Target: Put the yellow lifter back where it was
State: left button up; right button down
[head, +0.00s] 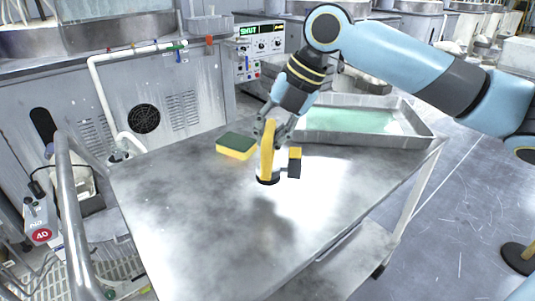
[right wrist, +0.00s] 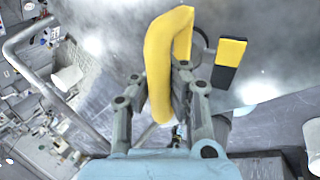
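The yellow lifter (head: 267,160) has a curved yellow handle and a dark round foot. It is upright over the middle of the grey metal table (head: 190,220). My right gripper (head: 271,131) comes down on it from above, with its fingers closed on either side of the handle. In the right wrist view the handle (right wrist: 160,65) passes between the fingertips (right wrist: 168,88). A yellow-and-black block (head: 295,162) shows right beside the lifter; I cannot tell whether it is joined to it. A dark patch shows on the table below; whether the foot touches the table is unclear. My left gripper is not in view.
A green-and-yellow sponge (head: 236,146) lies left of the lifter. A metal tray (head: 425,134) with a pale green bottom stands at the table's back right. A control box (head: 262,42) is behind. The front of the table is clear.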

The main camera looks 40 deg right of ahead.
jog(key=shift+f, duration=1.85)
jog(key=shift+f, duration=0.15)
jog(key=c, duration=1.5)
grip_release()
jog(key=shift+o, duration=0.2)
jog(key=p+v, duration=0.5)
jog(key=v, duration=0.7)
